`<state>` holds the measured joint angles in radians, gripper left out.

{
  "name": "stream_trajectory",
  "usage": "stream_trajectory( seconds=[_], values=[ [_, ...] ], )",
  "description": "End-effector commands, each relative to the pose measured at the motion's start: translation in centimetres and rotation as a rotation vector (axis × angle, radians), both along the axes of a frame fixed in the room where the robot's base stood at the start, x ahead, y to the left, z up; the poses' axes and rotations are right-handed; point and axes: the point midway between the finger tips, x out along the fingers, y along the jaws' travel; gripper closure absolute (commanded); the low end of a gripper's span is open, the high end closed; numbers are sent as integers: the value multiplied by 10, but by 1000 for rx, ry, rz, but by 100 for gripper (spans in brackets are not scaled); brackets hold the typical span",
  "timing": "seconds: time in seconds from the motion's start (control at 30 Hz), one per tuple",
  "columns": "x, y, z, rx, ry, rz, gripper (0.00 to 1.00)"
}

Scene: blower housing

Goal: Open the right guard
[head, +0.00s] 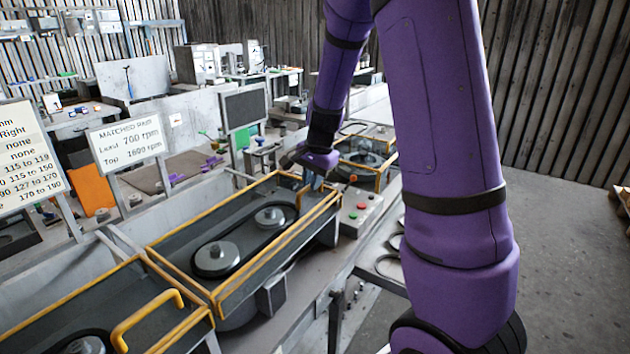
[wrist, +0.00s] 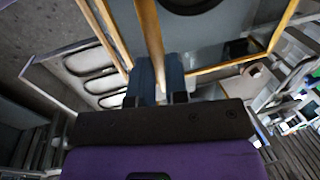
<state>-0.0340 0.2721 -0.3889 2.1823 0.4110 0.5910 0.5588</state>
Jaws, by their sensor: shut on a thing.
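Several yellow-framed guards stand in a row along the bench. The near-left guard (head: 180,338) has a raised yellow handle (head: 146,318). The middle guard (head: 212,292) frames two grey pulleys and a dark belt. A farther guard (head: 381,178) stands behind my arm, partly hidden. My gripper (head: 313,184) is at the far end of the middle guard, beside the farther one. In the wrist view its blue fingers (wrist: 160,80) are shut on a yellow bar (wrist: 150,35). A yellow frame with a dark curved part surrounds that bar.
A control panel (head: 358,213) with red and green buttons sits right of my gripper. Dark loops (head: 388,266) lie on a tray on the right. Signs (head: 128,139) stand on the left. My arm covers much of the right; open floor (head: 575,250) lies beyond it.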

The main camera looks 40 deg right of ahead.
Motion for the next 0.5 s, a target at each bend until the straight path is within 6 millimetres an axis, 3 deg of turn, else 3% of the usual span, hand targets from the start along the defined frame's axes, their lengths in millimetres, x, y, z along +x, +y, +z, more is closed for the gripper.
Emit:
stream_trajectory(
  seconds=[0.17,0.5],
  values=[
    [32,12,-1,1,1,4,100],
    [130,48,-1,1,-1,4,100]
  ],
)
